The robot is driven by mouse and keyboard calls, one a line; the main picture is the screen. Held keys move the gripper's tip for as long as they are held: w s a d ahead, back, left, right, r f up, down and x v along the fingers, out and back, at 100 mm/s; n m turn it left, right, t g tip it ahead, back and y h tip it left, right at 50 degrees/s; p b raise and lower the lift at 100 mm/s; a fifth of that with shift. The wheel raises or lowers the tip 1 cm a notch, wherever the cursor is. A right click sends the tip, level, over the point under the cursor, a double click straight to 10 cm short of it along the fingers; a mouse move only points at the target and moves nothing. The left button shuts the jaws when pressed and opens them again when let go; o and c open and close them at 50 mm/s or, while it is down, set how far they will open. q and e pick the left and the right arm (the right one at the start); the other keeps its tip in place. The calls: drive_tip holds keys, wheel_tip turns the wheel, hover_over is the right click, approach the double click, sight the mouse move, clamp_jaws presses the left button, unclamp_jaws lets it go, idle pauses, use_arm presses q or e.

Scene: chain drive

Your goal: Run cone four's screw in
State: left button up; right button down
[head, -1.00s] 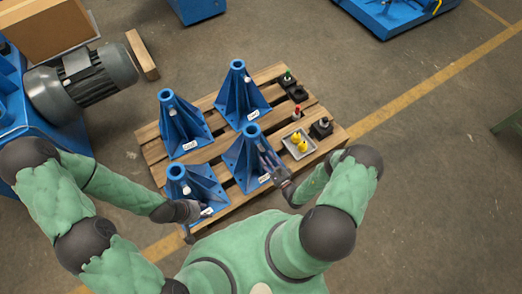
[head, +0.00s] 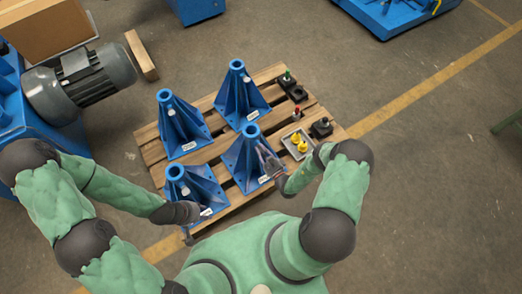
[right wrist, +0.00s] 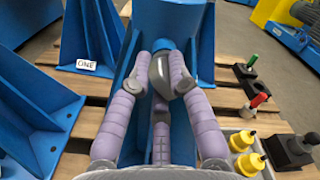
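Four blue cones stand upright on a pallet: back left (head: 180,128), back right (head: 238,95), front left (head: 195,185) and front right (head: 244,155). Each has a small white label; in the right wrist view only one label, "ONE" (right wrist: 86,65), on the cone at left, can be read. My right gripper (head: 268,165) is at the front-right cone's side. In the right wrist view its fingers (right wrist: 160,75) are close together around a blue round part (right wrist: 164,45); no screw is clearly visible, and the grip is unclear. My left gripper (head: 191,230) hangs beside the front-left cone; its fingers are unclear.
On the pallet's right stand a grey tray (head: 288,146) with yellow pieces (head: 299,141), a black block (head: 321,128), a red-topped piece (head: 296,112) and a green-topped piece (head: 287,75). A grey motor (head: 80,78) is at left.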

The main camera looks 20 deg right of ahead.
drive_tip(key=shift+m, duration=0.4)
drive_tip(key=shift+m+b, duration=0.45)
drive_tip(key=shift+m, duration=0.55)
drive_tip(key=m+b, duration=0.1)
drive_tip(key=m, duration=0.2)
drive_tip(key=shift+m, duration=0.3)
drive_tip(key=m+b, duration=0.1)
drive_tip(key=m, duration=0.5)
drive_tip(key=shift+r, duration=0.15)
drive_tip(key=m+b, duration=0.2)
drive_tip(key=m, duration=0.4)
drive_tip(key=shift+d+m, duration=0.15)
drive_tip(key=shift+m, duration=0.15)
drive_tip(key=m, duration=0.3)
drive_tip(key=shift+d+m+b, duration=0.1)
drive_tip(key=shift+m+b, duration=0.2)
drive_tip(key=shift+m, duration=1.6)
drive_tip(key=shift+b, duration=0.3)
drive_tip(key=shift+d, duration=0.1)
